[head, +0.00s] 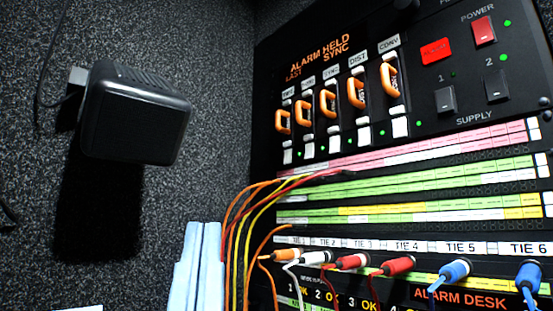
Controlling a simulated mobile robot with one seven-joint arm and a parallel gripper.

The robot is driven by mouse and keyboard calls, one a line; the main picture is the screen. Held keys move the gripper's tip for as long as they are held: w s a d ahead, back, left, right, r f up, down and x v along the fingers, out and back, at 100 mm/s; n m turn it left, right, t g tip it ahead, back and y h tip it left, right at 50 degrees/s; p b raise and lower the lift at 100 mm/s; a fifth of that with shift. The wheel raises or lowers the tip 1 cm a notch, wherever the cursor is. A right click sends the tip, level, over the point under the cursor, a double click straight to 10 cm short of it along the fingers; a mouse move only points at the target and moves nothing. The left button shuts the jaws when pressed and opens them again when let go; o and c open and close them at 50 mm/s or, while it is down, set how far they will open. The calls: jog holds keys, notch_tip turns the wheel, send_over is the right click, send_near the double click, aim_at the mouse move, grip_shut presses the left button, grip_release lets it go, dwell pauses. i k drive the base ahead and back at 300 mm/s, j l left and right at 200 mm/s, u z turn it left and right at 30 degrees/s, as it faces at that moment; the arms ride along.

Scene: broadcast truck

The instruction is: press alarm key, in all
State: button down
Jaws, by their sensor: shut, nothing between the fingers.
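The rack panel (420,120) fills the right side of the head view. A red square key (436,52) sits at its upper right; its marking is too dark to read, so I cannot tell whether it is the alarm key. Orange text reading ALARM HELD, LAST SYNC (320,55) shows at the panel's upper left. An ALARM DESK label (460,297) is at the bottom right.
Patch cables (240,225) loop beside my gripper. A black box (136,115) juts from the carpeted wall (215,90).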

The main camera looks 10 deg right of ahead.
aim_at(434, 51)
jog(key=k+l+z, duration=0.5)
jog(key=k+l, duration=0.15)
jog(key=k, duration=0.15)
